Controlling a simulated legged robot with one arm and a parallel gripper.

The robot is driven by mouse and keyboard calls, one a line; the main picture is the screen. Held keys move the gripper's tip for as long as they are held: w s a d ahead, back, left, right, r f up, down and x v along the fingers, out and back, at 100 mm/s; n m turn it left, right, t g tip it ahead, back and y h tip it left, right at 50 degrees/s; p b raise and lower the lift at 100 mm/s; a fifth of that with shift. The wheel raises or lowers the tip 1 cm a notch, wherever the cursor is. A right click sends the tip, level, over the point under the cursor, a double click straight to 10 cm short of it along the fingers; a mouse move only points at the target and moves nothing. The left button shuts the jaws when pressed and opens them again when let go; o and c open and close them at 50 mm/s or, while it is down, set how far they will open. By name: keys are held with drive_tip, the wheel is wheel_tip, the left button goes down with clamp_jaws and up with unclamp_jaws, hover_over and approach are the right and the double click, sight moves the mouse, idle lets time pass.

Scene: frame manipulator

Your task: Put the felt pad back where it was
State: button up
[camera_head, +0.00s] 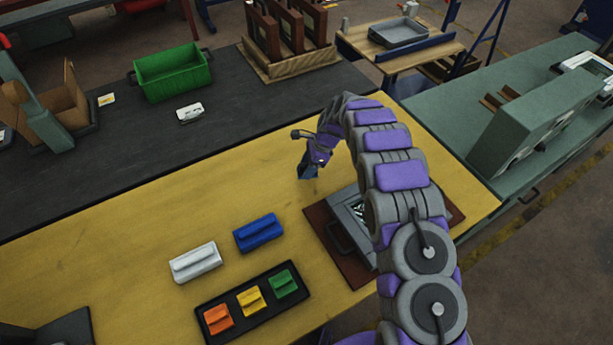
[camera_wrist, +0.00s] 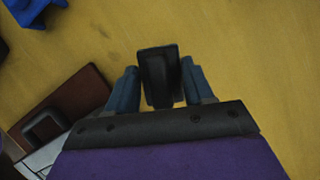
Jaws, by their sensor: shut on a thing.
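My gripper (camera_head: 308,172) hangs over the yellow work mat, left of the brown board. In the wrist view my gripper (camera_wrist: 160,70) has its two blue fingers on either side of a dark, blackish block (camera_wrist: 158,82) and is shut on it. This block may be the felt pad; its material cannot be told. It seems just above or at the mat, and whether it touches is unclear. A white ridged block (camera_head: 195,263) and a blue ridged block (camera_head: 257,232) lie on the mat.
A black tray (camera_head: 234,330) holds orange, yellow and green blocks. A grey framed item (camera_head: 348,222) lies on the brown board (camera_head: 322,222), partly hidden by my arm. A green crate (camera_head: 172,75) and brown frames in a rack stand farther back. The mat's left part is clear.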

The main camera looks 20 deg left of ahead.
drive_tip(key=shift+d+f, duration=0.35)
drive_tip(key=shift+f, duration=0.45)
drive_tip(key=f, duration=0.3)
drive_tip(key=shift+d+b, duration=0.25)
drive_tip(key=shift+b, duration=0.1)
drive_tip(key=shift+w+a+f, duration=0.1)
drive_tip(key=shift+a, duration=0.3)
drive_tip(key=o, duration=1.2)
drive_tip(key=shift+d, duration=0.3)
